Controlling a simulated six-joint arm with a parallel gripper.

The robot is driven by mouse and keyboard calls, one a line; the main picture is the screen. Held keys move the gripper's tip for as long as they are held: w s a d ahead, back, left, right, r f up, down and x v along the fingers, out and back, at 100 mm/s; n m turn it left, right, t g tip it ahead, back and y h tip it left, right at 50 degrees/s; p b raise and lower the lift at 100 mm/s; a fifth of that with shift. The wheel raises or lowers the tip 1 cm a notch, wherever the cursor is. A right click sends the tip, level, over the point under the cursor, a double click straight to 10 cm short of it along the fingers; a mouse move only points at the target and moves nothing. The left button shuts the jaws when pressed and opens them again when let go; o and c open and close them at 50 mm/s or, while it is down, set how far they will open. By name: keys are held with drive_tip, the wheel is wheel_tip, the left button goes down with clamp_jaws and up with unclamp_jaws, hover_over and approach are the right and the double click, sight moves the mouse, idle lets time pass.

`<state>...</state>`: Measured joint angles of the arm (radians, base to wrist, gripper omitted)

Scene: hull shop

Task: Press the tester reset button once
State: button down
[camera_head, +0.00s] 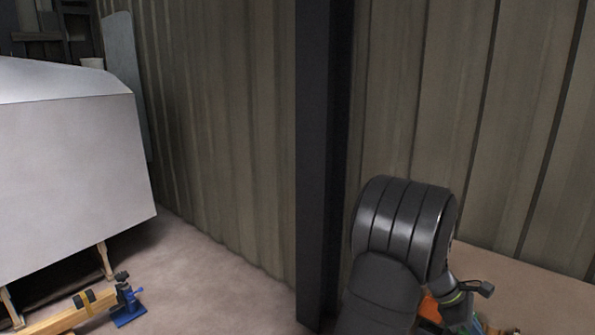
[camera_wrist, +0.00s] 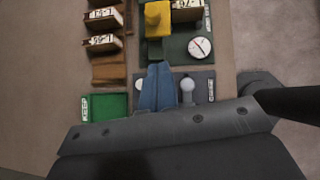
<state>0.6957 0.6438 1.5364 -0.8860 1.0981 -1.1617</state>
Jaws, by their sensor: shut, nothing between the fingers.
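In the wrist view my gripper (camera_wrist: 159,68) shows as two blue tapered fingers, shut together with nothing between them. The fingers reach over a dark grey panel (camera_wrist: 205,76). A pale grey round-headed knob (camera_wrist: 187,86) stands just right of the fingers, with a small gap in the picture; I cannot tell whether it is the reset button. Beyond it is a dark green plate with a white round dial (camera_wrist: 199,47) and a yellow block (camera_wrist: 157,18). The fingers hide part of the panel. I cannot make out a labelled reset button in either view.
Labelled brown wooden trays (camera_wrist: 104,43) line the left, with a green tray (camera_wrist: 106,106) nearer. In the head view, a large pale hull (camera_head: 70,170) stands left, above a wooden beam with a blue clamp (camera_head: 128,308). A dark post (camera_head: 318,160) stands before the corrugated wall.

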drive_tip(key=shift+s+d+f, duration=0.15)
drive_tip(key=shift+d+f, duration=0.05)
drive_tip(key=shift+f, duration=0.1)
idle(0.4)
